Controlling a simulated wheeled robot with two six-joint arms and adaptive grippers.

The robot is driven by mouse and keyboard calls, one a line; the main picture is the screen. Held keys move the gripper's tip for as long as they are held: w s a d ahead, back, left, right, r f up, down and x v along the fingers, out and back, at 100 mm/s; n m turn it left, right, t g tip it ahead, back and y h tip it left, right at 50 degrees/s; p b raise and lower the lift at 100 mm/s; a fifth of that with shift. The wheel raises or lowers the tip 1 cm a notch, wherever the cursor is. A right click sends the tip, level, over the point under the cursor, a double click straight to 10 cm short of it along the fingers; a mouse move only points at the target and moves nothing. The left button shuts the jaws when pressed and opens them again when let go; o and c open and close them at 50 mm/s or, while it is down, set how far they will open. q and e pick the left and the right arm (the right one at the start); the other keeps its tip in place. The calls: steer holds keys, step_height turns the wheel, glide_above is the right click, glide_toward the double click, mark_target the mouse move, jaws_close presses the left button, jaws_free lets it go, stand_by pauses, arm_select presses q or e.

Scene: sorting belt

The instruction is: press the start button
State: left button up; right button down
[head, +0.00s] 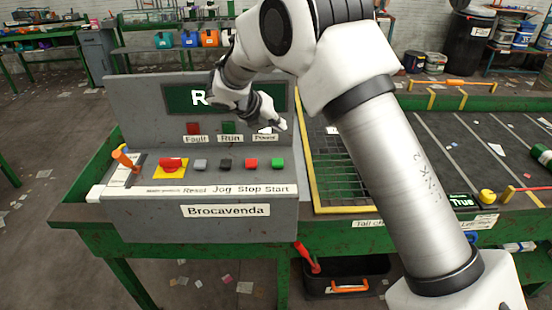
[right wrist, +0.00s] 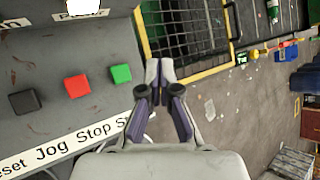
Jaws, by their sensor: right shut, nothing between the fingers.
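The green start button (head: 278,163) is the rightmost in the row on the grey control panel (head: 240,193), above the label "Start". It also shows in the right wrist view (right wrist: 120,74), left of my fingertips. My right gripper (head: 281,126) is above and behind the green button in the head view, apart from it. In the right wrist view, its fingers (right wrist: 160,72) are shut with nothing between them. My left gripper is not in view.
The red stop button (head: 251,163), black jog button (head: 225,164) and grey reset button (head: 200,165) stand left of it. A red button on a yellow plate (head: 171,168) is farther left. A yellow-framed mesh (head: 315,180) lies to the right.

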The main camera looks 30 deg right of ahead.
steer(key=s, duration=0.2)
steer(key=b, duration=0.5)
glide_above(276, 162)
steer(key=w, duration=0.1)
step_height(276, 162, down, 6)
steer(key=shift+w+a+r, duration=0.1)
steer(key=shift+r, duration=0.15)
steer(key=s+f+b, duration=0.1)
steer(key=s+b, duration=0.1)
steer(key=b, duration=0.1)
steer(key=shift+f, duration=0.6)
steer(key=shift+w+f+b, duration=0.15)
steer(key=shift+w+f, duration=0.2)
steer(key=shift+f, duration=0.2)
steer(key=shift+w+f+b, duration=0.15)
steer(key=shift+w+f, duration=0.15)
steer(key=shift+f, duration=0.25)
steer(key=shift+s+r, duration=0.25)
steer(key=shift+s, duration=0.15)
steer(key=shift+w+f, duration=0.15)
steer(key=shift+w, duration=0.1)
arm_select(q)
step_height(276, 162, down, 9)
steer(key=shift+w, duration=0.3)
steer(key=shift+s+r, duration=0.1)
arm_select(e)
steer(key=shift+s, duration=0.15)
